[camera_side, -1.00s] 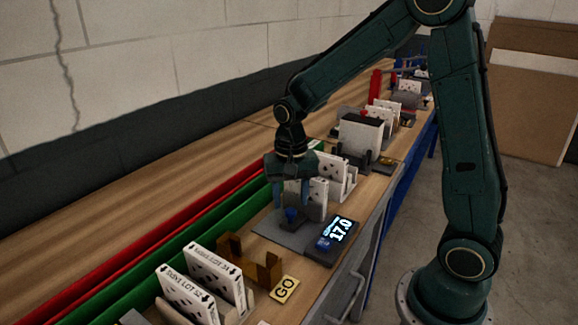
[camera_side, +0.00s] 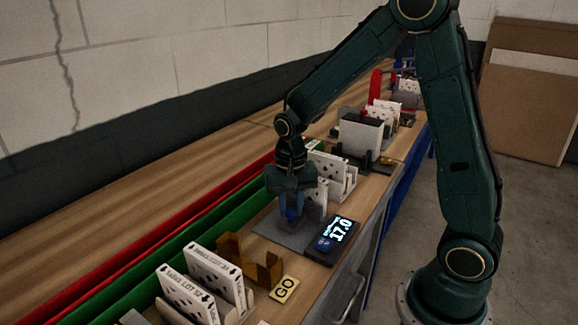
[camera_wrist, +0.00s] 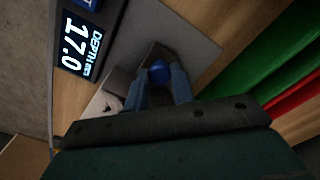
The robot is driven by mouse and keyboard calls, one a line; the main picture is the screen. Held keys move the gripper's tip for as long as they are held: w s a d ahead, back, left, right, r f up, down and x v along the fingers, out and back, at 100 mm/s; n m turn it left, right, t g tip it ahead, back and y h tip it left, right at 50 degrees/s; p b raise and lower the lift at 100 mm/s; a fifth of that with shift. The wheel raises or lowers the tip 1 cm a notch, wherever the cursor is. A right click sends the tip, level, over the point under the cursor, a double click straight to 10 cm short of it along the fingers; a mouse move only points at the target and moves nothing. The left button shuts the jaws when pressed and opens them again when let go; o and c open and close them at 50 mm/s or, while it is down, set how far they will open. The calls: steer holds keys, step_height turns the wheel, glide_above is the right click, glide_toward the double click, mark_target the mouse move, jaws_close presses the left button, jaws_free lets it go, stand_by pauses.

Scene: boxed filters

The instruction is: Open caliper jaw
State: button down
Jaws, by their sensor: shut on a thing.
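The caliper is a grey plate (camera_side: 268,230) on the bench, with a blue knob on its jaw that shows between my fingers in the wrist view (camera_wrist: 159,71). My gripper (camera_side: 291,219) points down over the plate, its blue fingers (camera_wrist: 165,88) closed around the knob. A white box stands in the caliper, partly hidden behind my gripper (camera_side: 318,196). The display (camera_side: 338,234) beside the plate reads 17.0, and the wrist view shows "DEPTH mm" on it (camera_wrist: 80,45).
White boxed filters (camera_side: 205,275) stand in a rack in front, beside a brown bracket (camera_side: 250,262) and a yellow GO tag (camera_side: 285,289). A green channel (camera_side: 215,212) and a red one run behind. More boxes (camera_side: 330,172) stand in a rack farther along the bench.

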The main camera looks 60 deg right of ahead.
steer(key=shift+a, duration=1.7)
steer(key=c, duration=1.2)
jaws_free()
steer(key=shift+r, duration=0.1)
step_height(320, 180, up, 14)
steer(key=shift+f, duration=0.2)
